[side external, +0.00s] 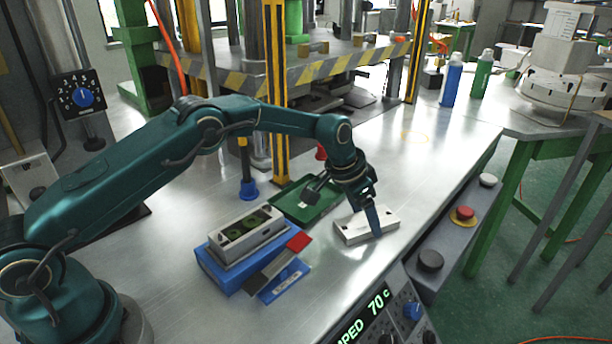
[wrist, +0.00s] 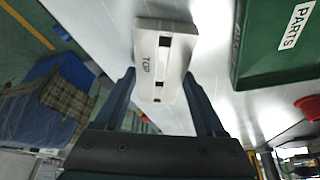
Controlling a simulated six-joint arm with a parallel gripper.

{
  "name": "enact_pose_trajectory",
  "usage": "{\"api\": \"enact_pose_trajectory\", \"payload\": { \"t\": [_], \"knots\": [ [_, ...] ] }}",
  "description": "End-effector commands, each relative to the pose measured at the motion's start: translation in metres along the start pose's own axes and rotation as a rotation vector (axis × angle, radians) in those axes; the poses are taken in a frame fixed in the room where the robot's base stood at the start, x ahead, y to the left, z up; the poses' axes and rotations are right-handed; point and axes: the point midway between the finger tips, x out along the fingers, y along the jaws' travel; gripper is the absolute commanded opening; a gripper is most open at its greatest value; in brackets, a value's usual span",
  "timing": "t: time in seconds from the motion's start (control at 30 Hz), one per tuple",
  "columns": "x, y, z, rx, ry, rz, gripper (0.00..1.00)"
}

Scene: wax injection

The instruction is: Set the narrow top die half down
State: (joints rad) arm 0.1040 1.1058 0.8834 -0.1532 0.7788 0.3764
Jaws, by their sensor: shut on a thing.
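The narrow top die half (side external: 352,229) is a pale flat block at the right of the bench in the side view. It lies flat at or just above the metal top; I cannot tell whether it touches. In the wrist view the die half (wrist: 164,48) shows its "TOP" mark and dark slots. My gripper (side external: 373,213) points down and is shut on it, with a finger on each side; the gripper also shows in the wrist view (wrist: 160,82). Part of the block is hidden behind a finger in the side view.
A blue holder (side external: 222,273) with a pale, open-topped die piece (side external: 240,232) stands to the left. A green parts tray (side external: 308,203) is close behind my gripper. A control box with a red button (side external: 464,214) runs along the front edge.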

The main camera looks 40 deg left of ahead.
Motion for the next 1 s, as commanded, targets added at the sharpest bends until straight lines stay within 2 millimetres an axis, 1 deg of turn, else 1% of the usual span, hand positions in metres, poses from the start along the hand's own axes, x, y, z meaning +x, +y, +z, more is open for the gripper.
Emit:
{"api": "enact_pose_trajectory", "payload": {
  "t": [0.23,0.27,0.3,0.33,0.57,0.67,0.77,0.87,1.0],
  "knots": [
    [0.003,0.000,0.001,0.000,0.001,0.000,0.00],
    [0.003,0.000,0.002,0.000,-0.001,0.000,0.80],
    [0.003,0.000,0.001,0.000,-0.001,0.000,0.95],
    [0.003,0.000,0.001,0.000,-0.001,0.000,1.00],
    [0.002,0.000,0.001,0.000,0.000,0.000,1.00],
    [-0.003,0.000,-0.001,0.000,0.001,-0.001,1.00],
    [-0.012,0.000,-0.001,0.000,0.001,-0.001,1.00],
    [-0.027,0.000,-0.001,0.000,0.002,-0.001,1.00],
    [-0.053,-0.001,-0.002,0.000,0.004,-0.002,1.00]
  ]
}}
